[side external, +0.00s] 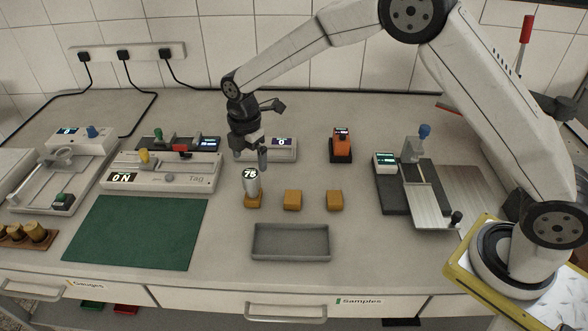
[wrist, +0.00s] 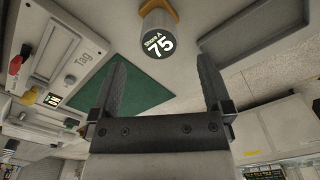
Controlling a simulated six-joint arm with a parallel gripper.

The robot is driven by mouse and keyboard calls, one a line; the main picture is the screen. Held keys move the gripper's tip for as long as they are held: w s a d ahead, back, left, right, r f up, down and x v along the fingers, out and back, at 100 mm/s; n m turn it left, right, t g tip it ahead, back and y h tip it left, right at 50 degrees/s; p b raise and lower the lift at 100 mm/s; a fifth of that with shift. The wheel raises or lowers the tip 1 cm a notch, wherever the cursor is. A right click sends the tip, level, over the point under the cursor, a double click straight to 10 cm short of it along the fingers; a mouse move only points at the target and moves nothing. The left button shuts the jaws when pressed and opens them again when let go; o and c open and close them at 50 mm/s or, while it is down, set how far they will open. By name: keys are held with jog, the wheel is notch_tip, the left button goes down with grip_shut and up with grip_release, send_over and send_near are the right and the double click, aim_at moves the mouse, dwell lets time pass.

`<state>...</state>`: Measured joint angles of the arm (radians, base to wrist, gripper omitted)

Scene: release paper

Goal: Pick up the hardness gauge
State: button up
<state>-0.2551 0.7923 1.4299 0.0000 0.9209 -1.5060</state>
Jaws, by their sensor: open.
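The hardness gauge (side external: 251,182) is a small silver cylinder with a dark round display face reading 75. It stands upright on an orange-yellow block on the bench in the side view. In the wrist view the gauge (wrist: 158,36) shows its face with "Shore A 75", at the top centre beyond the fingertips. My gripper (side external: 250,158) is above the gauge in the side view, pointing down. In the wrist view my gripper (wrist: 162,75) has its two fingers wide apart with nothing between them. The gauge appears apart from the fingers.
Two more orange-yellow blocks (side external: 292,200) (side external: 334,200) sit to the right of the gauge. A grey tray (side external: 290,256) lies in front, and a green mat (side external: 135,232) to the left. A tester marked Tag (side external: 195,180) stands left of the gauge. An orange device (side external: 341,147) stands behind.

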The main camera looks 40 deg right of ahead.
aim_at(250, 173)
jog(key=shift+w+a+f, duration=0.1)
jog(key=shift+a+f, duration=0.05)
jog(key=shift+f, duration=2.75)
grip_shut()
jog(key=shift+r, duration=0.2)
jog(key=shift+r, duration=0.45)
jog(key=s+d+r, duration=0.3)
jog(key=s+r, duration=0.8)
jog(key=s, duration=0.2)
jog(key=shift+s+r, duration=0.4)
